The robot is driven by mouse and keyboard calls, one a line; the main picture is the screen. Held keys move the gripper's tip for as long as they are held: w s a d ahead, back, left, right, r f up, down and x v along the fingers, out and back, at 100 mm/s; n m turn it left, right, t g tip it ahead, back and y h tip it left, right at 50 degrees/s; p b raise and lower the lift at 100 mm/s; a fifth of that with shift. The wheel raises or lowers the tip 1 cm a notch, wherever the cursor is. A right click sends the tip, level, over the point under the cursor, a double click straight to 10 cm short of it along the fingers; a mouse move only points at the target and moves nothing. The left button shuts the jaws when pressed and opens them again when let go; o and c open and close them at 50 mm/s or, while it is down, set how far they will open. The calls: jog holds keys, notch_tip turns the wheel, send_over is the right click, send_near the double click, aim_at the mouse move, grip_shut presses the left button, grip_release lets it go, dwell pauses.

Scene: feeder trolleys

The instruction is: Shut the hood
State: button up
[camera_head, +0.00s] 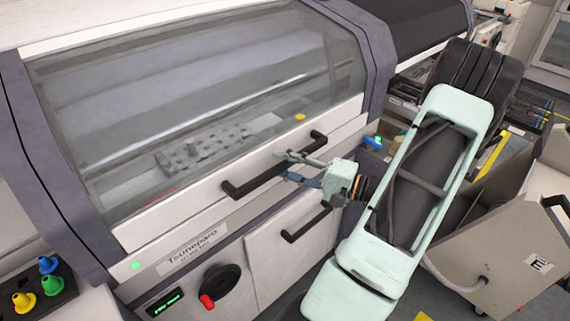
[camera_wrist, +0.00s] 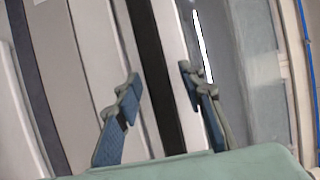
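The hood (camera_head: 210,90) is a large clear panel in a grey frame on the machine. It looks down over the machine's inside; I cannot tell whether a small gap is left at its lower edge. A black bar handle (camera_head: 240,186) runs along the white strip below the clear panel. My gripper (camera_head: 284,166) is at the middle of this handle. In the wrist view the black handle (camera_wrist: 150,50) passes between the two fingers of my open gripper (camera_wrist: 159,76), with space visible on both sides. I see no clear contact.
A second black handle (camera_head: 306,222) is on the lower door. A dark knob with a red grip (camera_head: 221,280) and a small green display (camera_head: 165,302) are below the hood. A beige trolley (camera_head: 505,245) stands at the right. Coloured buttons (camera_head: 35,285) are at lower left.

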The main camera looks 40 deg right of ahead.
jog(key=shift+c, duration=0.4)
grip_shut()
jog(key=s+r+g+p, duration=0.1)
jog(key=s+r+p, duration=0.3)
jog(key=r, duration=0.3)
jog(key=shift+d+r+m+h+p, duration=0.15)
jog(key=shift+r+m+h+p, duration=0.2)
jog(key=shift+p, duration=0.3)
jog(key=shift+f, duration=0.1)
